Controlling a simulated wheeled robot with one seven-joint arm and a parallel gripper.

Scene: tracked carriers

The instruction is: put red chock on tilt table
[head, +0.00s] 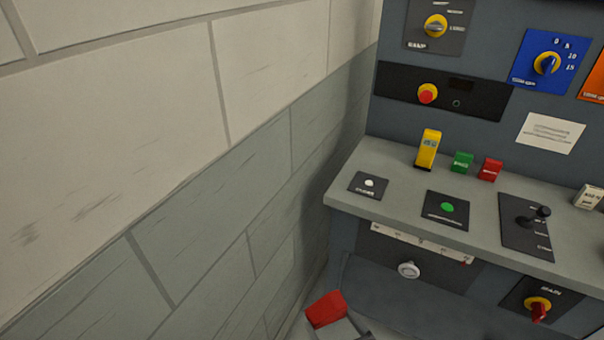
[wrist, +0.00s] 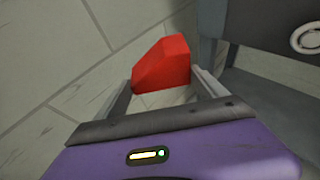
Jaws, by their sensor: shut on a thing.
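The red chock (wrist: 164,66) is a wedge-shaped block with a sloping top. It sits between the two fingers of my gripper (wrist: 163,85) in the wrist view, and the gripper is shut on it. In the head view the red chock (head: 325,309) shows at the bottom edge, with part of my gripper (head: 343,328) just below it. The chock is held in front of the console, lower than its desk top and near the wall. I cannot make out a tilt table in either view.
The grey console desk (head: 400,209) carries a yellow block (head: 427,149), a green block (head: 462,162) and a red block (head: 490,169), plus buttons and a black joystick (head: 535,216). A white knob (head: 408,270) sticks out below. A block wall (head: 130,130) closes off the left.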

